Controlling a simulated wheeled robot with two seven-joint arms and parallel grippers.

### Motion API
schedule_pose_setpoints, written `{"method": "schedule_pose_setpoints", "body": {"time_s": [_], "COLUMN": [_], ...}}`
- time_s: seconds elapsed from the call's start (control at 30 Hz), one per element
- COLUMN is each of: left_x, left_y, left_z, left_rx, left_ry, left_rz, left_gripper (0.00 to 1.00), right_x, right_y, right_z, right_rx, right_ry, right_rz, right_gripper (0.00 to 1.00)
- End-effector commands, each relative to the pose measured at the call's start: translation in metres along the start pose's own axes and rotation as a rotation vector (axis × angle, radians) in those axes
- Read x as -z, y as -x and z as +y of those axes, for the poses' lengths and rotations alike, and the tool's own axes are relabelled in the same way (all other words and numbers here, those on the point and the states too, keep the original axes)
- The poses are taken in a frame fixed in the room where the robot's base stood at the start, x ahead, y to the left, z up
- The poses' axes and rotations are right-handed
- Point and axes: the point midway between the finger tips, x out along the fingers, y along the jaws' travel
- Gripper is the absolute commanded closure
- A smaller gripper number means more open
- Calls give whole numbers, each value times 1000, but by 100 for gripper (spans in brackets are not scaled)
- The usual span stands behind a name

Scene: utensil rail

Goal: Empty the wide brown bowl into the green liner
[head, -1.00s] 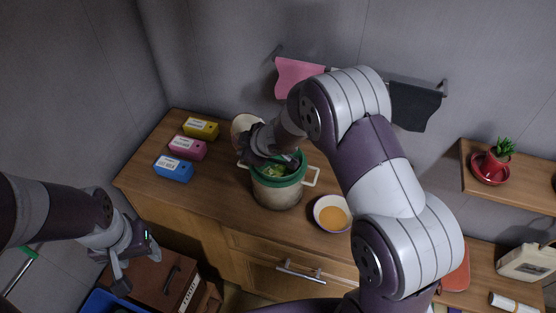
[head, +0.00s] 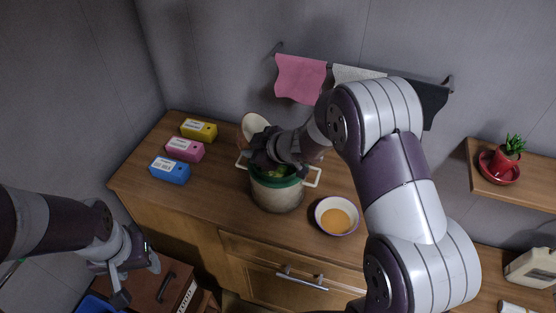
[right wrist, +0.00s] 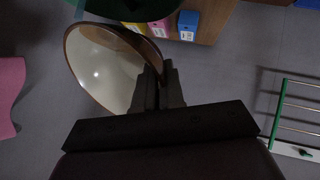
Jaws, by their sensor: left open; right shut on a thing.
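The wide brown bowl (head: 254,124), pale inside with a brown rim, is tilted steeply on edge above the back of the pot. My right gripper (head: 262,146) is shut on its rim. In the right wrist view the bowl (right wrist: 100,72) shows a bare-looking inside between the fingers (right wrist: 158,85) and the left side. The green liner (head: 272,182) lines the cream two-handled pot (head: 277,197) on the counter, below my right gripper. Green bits show inside it, partly hidden by the gripper. My left gripper (head: 138,275) is open and empty, low at the left, away from the counter top.
A bowl of orange food (head: 336,218) stands right of the pot. Yellow (head: 198,130), pink (head: 185,149) and blue (head: 170,170) boxes stand at the counter's left. Cloths hang from the wall rail, including a pink one (head: 300,78). A potted plant (head: 505,155) sits on the right shelf.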

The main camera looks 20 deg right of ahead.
Motion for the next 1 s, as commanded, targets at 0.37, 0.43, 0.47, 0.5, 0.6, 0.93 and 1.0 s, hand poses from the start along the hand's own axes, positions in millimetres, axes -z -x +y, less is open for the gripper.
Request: {"method": "schedule_pose_setpoints", "body": {"time_s": [0.37,0.43,0.47,0.5,0.6,0.93,1.0], "left_x": [-3,-3,-3,-3,-4,-6,-6], "left_y": [-22,-25,-27,-29,-34,-50,-54], "left_z": [0,0,0,0,0,0,0], "left_rx": [0,0,0,0,0,0,0], "left_ry": [0,0,0,0,0,0,0], "left_rz": [0,0,0,0,0,0,0], "left_gripper": [41,41,41,41,41,41,41], "right_x": [-6,-6,-6,-7,-6,-6,-5], "right_y": [-1,-1,-1,-1,1,7,8], "right_z": [0,-1,-1,-1,0,3,4], "right_rx": [-7,-8,-8,-9,-12,-19,-21], "right_ry": [-33,-39,-42,-46,-58,-100,-109], "right_rz": [74,88,93,102,129,217,236], "right_gripper": [100,100,100,100,100,100,100]}}
